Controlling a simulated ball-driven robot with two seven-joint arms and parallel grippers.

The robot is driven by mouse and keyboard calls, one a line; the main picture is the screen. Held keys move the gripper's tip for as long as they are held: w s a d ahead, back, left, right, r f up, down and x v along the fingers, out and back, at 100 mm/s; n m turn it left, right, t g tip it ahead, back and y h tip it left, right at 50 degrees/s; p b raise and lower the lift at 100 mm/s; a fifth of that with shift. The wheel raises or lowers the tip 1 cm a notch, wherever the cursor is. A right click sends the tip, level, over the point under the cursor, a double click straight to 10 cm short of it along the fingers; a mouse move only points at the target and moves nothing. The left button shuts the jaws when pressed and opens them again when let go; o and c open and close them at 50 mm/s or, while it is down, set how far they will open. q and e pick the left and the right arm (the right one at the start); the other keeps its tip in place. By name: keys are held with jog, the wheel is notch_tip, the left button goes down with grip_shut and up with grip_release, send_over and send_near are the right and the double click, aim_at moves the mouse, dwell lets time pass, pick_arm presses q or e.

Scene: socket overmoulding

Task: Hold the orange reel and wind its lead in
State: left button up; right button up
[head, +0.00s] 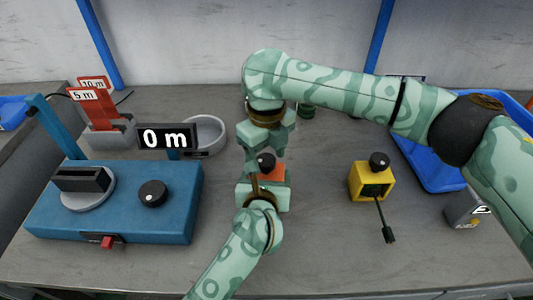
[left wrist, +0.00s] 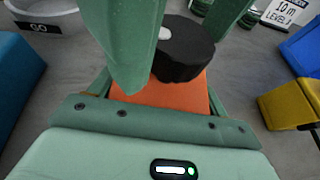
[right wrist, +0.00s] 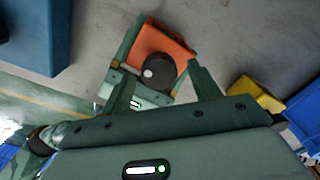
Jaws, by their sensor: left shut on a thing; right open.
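The orange reel (head: 277,172) with a black knob (head: 266,160) on top is near the middle of the bench. My left gripper (head: 264,188) is shut on the reel's body. In the left wrist view the orange body (left wrist: 165,98) sits between the jaws, and the black knob (left wrist: 183,48) stands above. My right gripper (head: 268,147) is open, just above the knob. In the right wrist view the knob (right wrist: 158,72), with a white spot, lies between its spread fingers. A green finger partly covers the knob in the left wrist view. I cannot make out the orange reel's lead.
A yellow reel (head: 360,187) with a black knob and hanging lead stands to the right. A blue device (head: 120,215) with a "0 m" display (head: 166,137) is at left. Behind are a grey ring dish (head: 208,130) and red signs (head: 95,105). A blue bin (head: 430,170) is at right.

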jog(key=c, duration=1)
jog(key=shift+m, duration=0.3)
jog(key=m, duration=0.9)
jog(key=shift+a+m, duration=0.1)
jog(key=shift+m, duration=0.3)
jog(key=m, duration=0.4)
jog(key=shift+r+m, duration=0.1)
jog(key=shift+m, duration=0.2)
jog(key=m, duration=0.5)
jog(key=shift+w, duration=0.1)
